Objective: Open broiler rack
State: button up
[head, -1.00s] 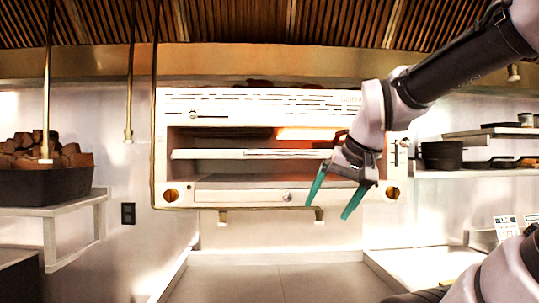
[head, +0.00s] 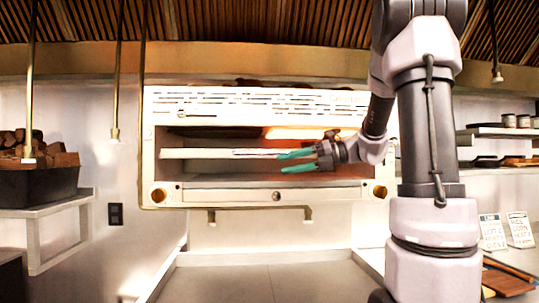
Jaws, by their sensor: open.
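The broiler (head: 330,97) is a pale wall-mounted unit with an open front and an orange glow inside at the upper right. Its rack (head: 200,154) is a white horizontal shelf with a front bar, level across the middle of the opening. My gripper (head: 281,162) has teal fingers and points left at the rack's front, right of its middle. One finger is at about the height of the rack's bar and the other is below it. The jaws are open and nothing shows held in them. I cannot tell whether the fingers touch the rack.
A lower tray (head: 230,195) with a round knob closes the broiler's bottom. Brass pipes hang at the left. A dark bin of brown chunks (head: 40,180) sits on a left shelf. A grey counter (head: 270,285) lies clear below. Signs (head: 506,230) stand at the right.

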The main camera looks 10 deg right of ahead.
aim_at(275, 153)
jog(key=w+d+r+m+t+y, duration=0.2)
jog(key=w+d+m+t, duration=0.1)
jog(key=w+d+m, duration=0.35)
jog(key=shift+m, duration=0.35)
jog(key=x, duration=1.1)
jog(key=shift+s+r, duration=0.15)
grip_shut()
dwell(0.4)
